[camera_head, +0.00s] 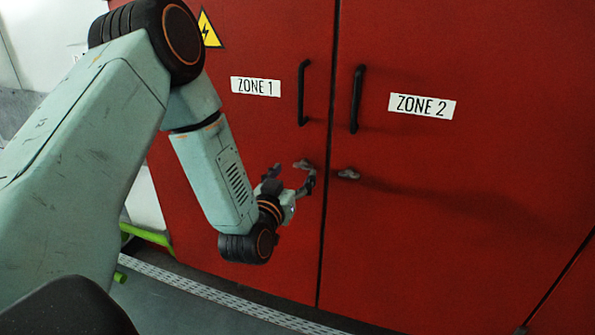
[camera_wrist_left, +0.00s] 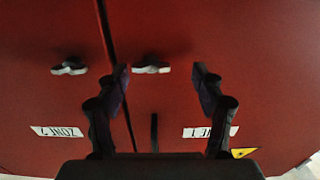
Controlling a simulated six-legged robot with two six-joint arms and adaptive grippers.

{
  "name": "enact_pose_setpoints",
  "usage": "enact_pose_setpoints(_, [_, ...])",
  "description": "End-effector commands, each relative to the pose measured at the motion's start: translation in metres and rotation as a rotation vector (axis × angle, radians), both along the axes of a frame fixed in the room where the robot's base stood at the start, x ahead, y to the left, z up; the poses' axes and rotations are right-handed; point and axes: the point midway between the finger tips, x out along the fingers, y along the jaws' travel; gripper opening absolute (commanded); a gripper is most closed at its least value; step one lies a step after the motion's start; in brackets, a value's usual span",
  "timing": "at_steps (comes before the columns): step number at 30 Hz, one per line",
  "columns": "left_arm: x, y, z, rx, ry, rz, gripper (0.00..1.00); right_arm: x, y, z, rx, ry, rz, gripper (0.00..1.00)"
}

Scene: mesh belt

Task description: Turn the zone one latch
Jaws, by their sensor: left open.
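The zone one latch (camera_head: 303,163) is a small grey knob on the red left door, near the door seam. It also shows in the left wrist view (camera_wrist_left: 151,66), roughly level with my fingertips and between their lines. My left gripper (camera_head: 293,176) is open in front of that latch, with its two fingers apart and nothing between them. The open fingers also show in the left wrist view (camera_wrist_left: 160,77). Contact with the latch cannot be made out. The ZONE 1 label (camera_head: 255,87) is higher on the same door. My right gripper is not in view.
The zone two latch (camera_head: 348,173) is close by on the right door, across the seam. Black vertical handles (camera_head: 303,93) and (camera_head: 356,99) stand out above the latches. The ZONE 2 label (camera_head: 422,105) is on the right door. A green rail (camera_head: 146,236) is at lower left.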

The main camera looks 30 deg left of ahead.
Motion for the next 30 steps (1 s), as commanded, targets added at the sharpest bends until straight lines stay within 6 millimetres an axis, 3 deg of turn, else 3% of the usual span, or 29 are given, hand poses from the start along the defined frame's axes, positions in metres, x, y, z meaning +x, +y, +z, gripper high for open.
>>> enact_pose_setpoints(7, [0.023, 0.003, 0.000, 0.001, -0.001, -0.002, 0.68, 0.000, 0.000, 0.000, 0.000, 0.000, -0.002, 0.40])
enact_pose_setpoints(17, [0.026, 0.002, 0.000, 0.000, 0.002, -0.001, 0.67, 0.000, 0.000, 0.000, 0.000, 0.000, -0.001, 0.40])
enact_pose_setpoints(30, [0.026, 0.002, 0.000, 0.000, 0.001, -0.004, 0.30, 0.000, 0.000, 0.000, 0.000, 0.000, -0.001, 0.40])
